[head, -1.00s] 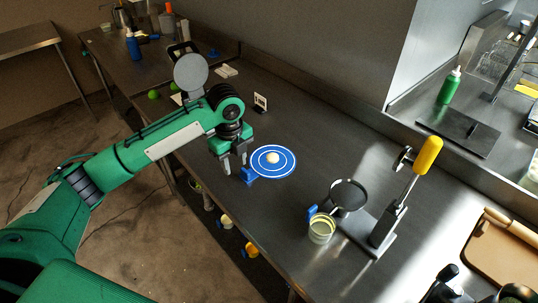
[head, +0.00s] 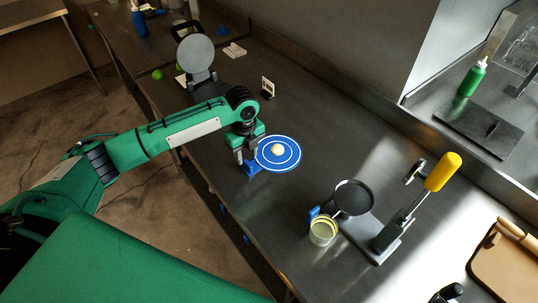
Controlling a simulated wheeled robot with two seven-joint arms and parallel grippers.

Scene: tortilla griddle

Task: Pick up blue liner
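The blue liner (head: 265,159) is a round blue sheet with white rings lying on the steel counter. A small pale dough ball (head: 278,150) sits near its middle. A blue tab (head: 252,168) stands at its left edge. My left gripper (head: 246,160) points down at that edge, with its fingertips close to the tab. I cannot tell whether the fingers touch or grip it. My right gripper is not in view.
A press with a yellow handle (head: 443,171) and a dark round plate (head: 352,197) stands to the right, with a clear cup (head: 322,232) beside it. A small sign (head: 267,87) stands behind the liner. Counter between liner and press is clear.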

